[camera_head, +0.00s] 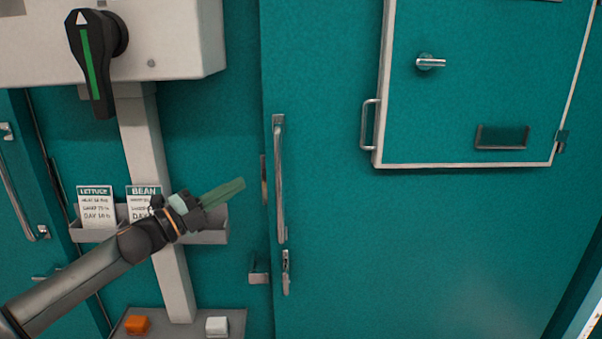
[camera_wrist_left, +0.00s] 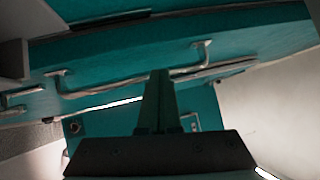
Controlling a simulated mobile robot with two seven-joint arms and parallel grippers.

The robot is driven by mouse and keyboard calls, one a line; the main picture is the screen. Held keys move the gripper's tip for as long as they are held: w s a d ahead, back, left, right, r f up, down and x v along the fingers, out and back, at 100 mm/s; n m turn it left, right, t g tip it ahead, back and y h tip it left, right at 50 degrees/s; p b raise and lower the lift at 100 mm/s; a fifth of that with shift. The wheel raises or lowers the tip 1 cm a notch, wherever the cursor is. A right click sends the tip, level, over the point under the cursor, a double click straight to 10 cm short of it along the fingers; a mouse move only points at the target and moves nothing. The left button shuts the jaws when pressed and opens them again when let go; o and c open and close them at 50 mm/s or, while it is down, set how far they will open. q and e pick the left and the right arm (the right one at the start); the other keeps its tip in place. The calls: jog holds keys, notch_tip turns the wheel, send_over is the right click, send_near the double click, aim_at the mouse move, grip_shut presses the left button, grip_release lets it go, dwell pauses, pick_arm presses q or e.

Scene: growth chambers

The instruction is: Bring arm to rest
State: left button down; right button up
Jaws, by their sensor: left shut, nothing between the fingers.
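My left gripper (camera_head: 224,192) is shut with nothing between its green fingers. In the head view its arm comes in from the lower left, and the fingers point right, toward the long vertical handle (camera_head: 279,180) of the teal chamber door (camera_head: 330,240). The fingertips appear left of that handle, with a visible gap in the picture. In the left wrist view the shut fingers (camera_wrist_left: 158,85) show at the centre, with teal panels and metal handles beyond. My right gripper is in neither view.
A grey card holder (camera_head: 210,232) with a LETTUCE card (camera_head: 95,207) and a BEAN card stands behind my left arm. A pale box with a black rotary switch (camera_head: 92,60) is above. Orange (camera_head: 137,324) and white (camera_head: 216,326) buttons are below. A small hatch (camera_head: 470,90) is at upper right.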

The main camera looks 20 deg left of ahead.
pick_arm(q)
jog(key=s+d+f+n+g+y+p, duration=0.1)
jog(key=s+d+f+n, duration=0.1)
jog(key=d+f+n, duration=0.35)
jog(key=s+d+f+n+y+p, duration=0.1)
jog(key=s+d+f+n+y, duration=0.15)
jog(key=f, duration=0.65)
jog(key=s+d+f+n+g+y+p, duration=0.1)
jog(key=s+d+f+n, duration=0.2)
jog(key=f, duration=0.5)
jog(key=s+d+f+n+g+y+p, duration=0.1)
jog(key=s+f+n, duration=0.5)
jog(key=s, duration=0.6)
jog(key=s+d+f+n+g+y+p, duration=0.2)
jog(key=s+d+f+n+g+y, duration=0.1)
jog(key=s+f, duration=0.8)
jog(key=d+n+g, duration=0.1)
jog(key=n+g, duration=0.1)
jog(key=shift+s+d+n, duration=0.35)
jog(key=shift+d+n, duration=0.05)
